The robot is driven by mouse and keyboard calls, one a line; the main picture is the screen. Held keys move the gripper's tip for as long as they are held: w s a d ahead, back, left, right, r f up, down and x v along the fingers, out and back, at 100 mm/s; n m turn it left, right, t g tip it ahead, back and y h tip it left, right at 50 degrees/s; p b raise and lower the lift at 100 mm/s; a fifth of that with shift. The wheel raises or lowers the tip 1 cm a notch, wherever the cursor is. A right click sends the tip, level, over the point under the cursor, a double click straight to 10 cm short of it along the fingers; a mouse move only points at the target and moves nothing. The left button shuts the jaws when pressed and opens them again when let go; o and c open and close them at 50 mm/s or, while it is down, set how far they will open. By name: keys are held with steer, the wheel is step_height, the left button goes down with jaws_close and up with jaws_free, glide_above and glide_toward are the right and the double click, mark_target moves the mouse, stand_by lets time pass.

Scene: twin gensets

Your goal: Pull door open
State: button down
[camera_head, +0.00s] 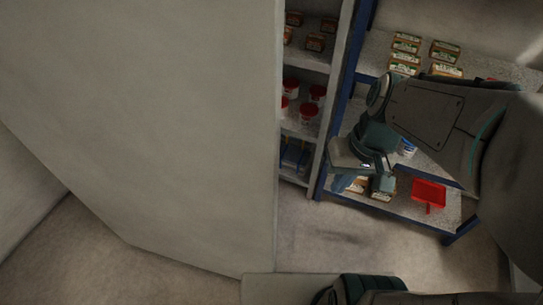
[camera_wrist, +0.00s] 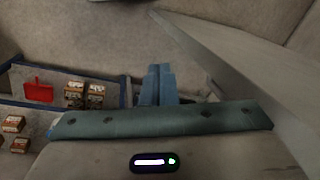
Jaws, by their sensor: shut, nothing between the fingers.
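The door (camera_head: 150,120) is a large pale panel filling the left half of the head view. Its right edge stands beside shelves that show past it, so it appears at least partly open. No handle shows on it. A pale slanted panel (camera_wrist: 245,75) in the right of the wrist view is probably the same door. My gripper (camera_head: 341,184) is right of the door's edge, apart from it in the head view, in front of the shelving. In the wrist view, its blue fingers (camera_wrist: 156,84) are together and empty.
A pale cabinet holds red-lidded tubs (camera_head: 308,112) and small boxes (camera_head: 314,42). A blue-framed rack (camera_head: 455,222) to the right carries boxes and a red dustpan-like item (camera_head: 428,192), close behind my arm. Bare floor (camera_head: 330,235) lies below the gripper.

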mark_target(277, 184)
steer(key=w+a+f+y+b, duration=0.2)
steer(key=w+f+y+b, duration=0.6)
steer(key=w+f+y, duration=0.65)
steer(key=shift+m+y, duration=0.3)
steer(key=shift+y, duration=0.25)
steer(key=shift+s+a+f+p, duration=0.1)
steer(key=shift+s+a+p, duration=0.55)
steer(key=shift+a, duration=1.05)
steer(key=shift+s+a+f+p, duration=0.1)
steer(key=shift+s+a+p, duration=0.15)
steer(key=shift+s+a, duration=1.15)
steer(key=shift+s+a+f+p, duration=0.1)
steer(key=shift+s+a+p, duration=0.4)
steer(key=shift+a, duration=1.55)
